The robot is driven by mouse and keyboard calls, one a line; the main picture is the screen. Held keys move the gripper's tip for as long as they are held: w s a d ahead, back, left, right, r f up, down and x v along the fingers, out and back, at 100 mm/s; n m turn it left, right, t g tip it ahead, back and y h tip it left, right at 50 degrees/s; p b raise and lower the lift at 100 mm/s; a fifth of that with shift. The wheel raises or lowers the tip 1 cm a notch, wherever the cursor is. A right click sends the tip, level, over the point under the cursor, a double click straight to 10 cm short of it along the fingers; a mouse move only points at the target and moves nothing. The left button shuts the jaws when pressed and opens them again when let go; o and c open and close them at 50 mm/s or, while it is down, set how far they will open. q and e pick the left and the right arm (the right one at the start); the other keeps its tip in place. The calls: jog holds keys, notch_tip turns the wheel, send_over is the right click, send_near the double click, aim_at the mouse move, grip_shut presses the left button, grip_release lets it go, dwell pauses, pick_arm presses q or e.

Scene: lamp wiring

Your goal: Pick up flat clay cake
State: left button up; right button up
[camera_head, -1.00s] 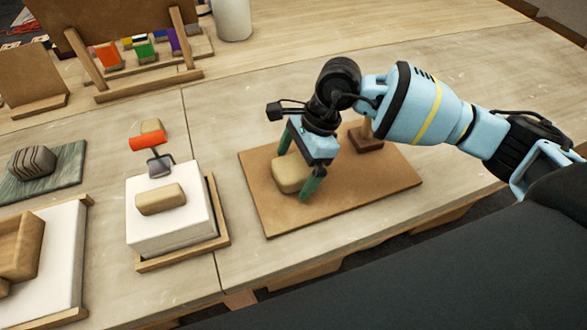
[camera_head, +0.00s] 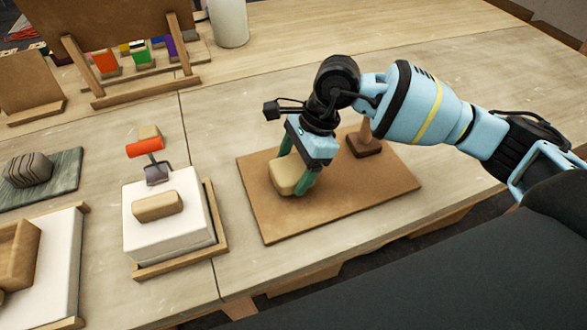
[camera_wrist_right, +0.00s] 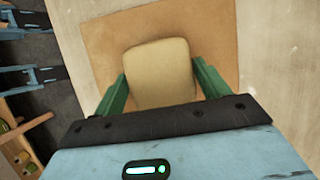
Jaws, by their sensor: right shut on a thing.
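The flat clay cake (camera_head: 283,176) is a pale tan rounded block on a brown board (camera_head: 265,218) in the head view. My right gripper (camera_head: 291,176) reaches down over it with green fingers on either side and is shut on it. In the right wrist view the cake (camera_wrist_right: 161,74) lies between the two green fingers (camera_wrist_right: 161,86), with the board (camera_wrist_right: 222,25) behind it. I cannot tell whether the cake is clear of the board. My left gripper is not in view in the head view.
To the left are a white block in a wooden tray (camera_head: 215,228) with a tan piece (camera_head: 157,206) on top, and a red-handled tool (camera_head: 146,147). The board's right part is bare.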

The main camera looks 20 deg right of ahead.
jog(key=shift+s+a+r, duration=0.1)
jog(key=shift+s+r, duration=0.15)
jog(key=shift+r, duration=0.35)
jog(key=shift+s+r, duration=0.2)
jog(key=shift+r, duration=0.35)
jog(key=s+a+r+b, duration=0.1)
jog(key=s+a, duration=0.1)
jog(key=s, duration=1.2)
jog(key=shift+s+a+r, duration=0.2)
jog(key=shift+s+a, duration=0.2)
